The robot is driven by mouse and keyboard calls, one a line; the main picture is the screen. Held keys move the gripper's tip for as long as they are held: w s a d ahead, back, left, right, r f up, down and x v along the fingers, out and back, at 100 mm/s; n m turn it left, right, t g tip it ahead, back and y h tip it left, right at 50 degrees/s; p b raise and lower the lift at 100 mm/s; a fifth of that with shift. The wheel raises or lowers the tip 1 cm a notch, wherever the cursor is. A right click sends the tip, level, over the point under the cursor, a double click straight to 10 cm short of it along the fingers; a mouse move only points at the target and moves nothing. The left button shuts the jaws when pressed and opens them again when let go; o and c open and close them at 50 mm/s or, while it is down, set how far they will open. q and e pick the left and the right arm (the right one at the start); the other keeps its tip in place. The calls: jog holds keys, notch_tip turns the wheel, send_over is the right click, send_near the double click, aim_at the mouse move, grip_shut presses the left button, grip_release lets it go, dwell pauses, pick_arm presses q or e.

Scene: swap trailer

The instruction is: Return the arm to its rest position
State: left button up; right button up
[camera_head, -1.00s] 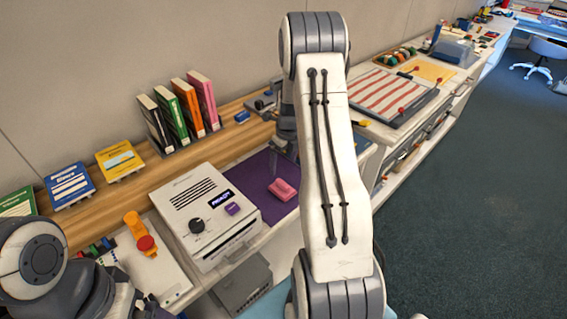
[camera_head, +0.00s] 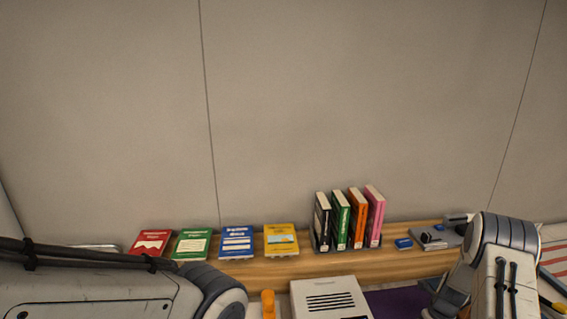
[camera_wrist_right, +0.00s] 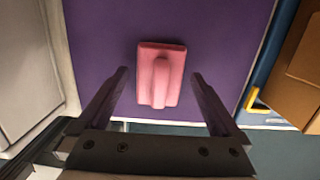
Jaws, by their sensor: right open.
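My right arm (camera_head: 495,262) is at the lower right of the head view; its gripper is out of that frame. In the right wrist view my right gripper (camera_wrist_right: 157,85) is open, with its two fingers apart. A pink block with a raised ridge (camera_wrist_right: 160,75) lies on a purple mat (camera_wrist_right: 215,35), seen between and beyond the fingertips. No finger appears to touch it. My left arm (camera_head: 110,290) crosses the lower left of the head view, and its gripper is not visible.
A wooden shelf (camera_head: 350,264) along the wall holds several flat booklets, a rack of upright books (camera_head: 340,220) and a small blue item (camera_head: 403,243). A white boxy device (camera_head: 330,298) stands below it. A yellow handle (camera_wrist_right: 254,100) shows right of the mat.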

jog(key=shift+w+f, duration=0.2)
jog(key=shift+f, duration=0.15)
jog(key=shift+s+r+b, duration=0.1)
jog(key=shift+r+b, duration=0.25)
jog(key=shift+r, duration=0.35)
